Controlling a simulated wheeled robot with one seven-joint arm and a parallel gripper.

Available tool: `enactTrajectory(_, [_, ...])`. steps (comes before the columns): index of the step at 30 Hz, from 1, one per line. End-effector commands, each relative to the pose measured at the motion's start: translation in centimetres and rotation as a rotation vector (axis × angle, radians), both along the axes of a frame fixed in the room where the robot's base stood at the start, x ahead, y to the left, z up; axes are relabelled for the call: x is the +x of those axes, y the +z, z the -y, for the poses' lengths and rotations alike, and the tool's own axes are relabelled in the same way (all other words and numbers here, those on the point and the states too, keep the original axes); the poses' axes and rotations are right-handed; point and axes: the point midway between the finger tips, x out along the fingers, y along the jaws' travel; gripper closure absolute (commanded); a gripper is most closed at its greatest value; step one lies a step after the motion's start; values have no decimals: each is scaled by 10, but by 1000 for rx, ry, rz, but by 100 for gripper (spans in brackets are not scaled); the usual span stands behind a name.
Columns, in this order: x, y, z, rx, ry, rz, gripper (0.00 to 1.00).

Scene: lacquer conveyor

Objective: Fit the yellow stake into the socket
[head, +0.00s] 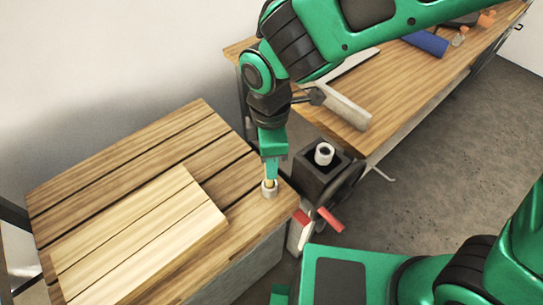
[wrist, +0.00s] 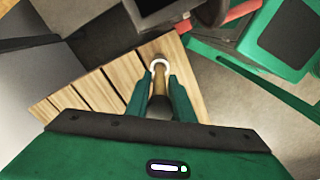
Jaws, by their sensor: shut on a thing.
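The yellow stake (head: 269,178) is in my gripper (head: 271,160), which points down over the near right corner of the wooden bench. In the wrist view the stake (wrist: 159,88) lies between the two green fingers of my gripper (wrist: 160,82). The socket (head: 269,188) looks like a short grey ring on the bench, directly below the fingers. It shows as a pale ring (wrist: 153,64) just beyond the fingertips in the wrist view. The stake's lower end overlaps the ring's opening. I cannot tell how deep it sits inside.
A paler wooden board (head: 140,240) lies on the slatted bench (head: 190,130). A black block with a white cylinder (head: 324,153) stands right of the gripper, near red handles (head: 328,220). A second wooden table (head: 420,80) is behind, with a blue roll (head: 426,42).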

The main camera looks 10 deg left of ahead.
Motion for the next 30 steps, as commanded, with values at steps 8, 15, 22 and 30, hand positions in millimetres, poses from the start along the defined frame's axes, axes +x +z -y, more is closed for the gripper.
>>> enactTrajectory(8, [0,-6,0,0,0,-1,100])
enactTrajectory(15, [0,-11,0,0,0,0,100])
enactTrajectory(22, [0,-16,0,0,0,-1,100])
enactTrajectory(30, [0,-22,0,-1,0,-1,100])
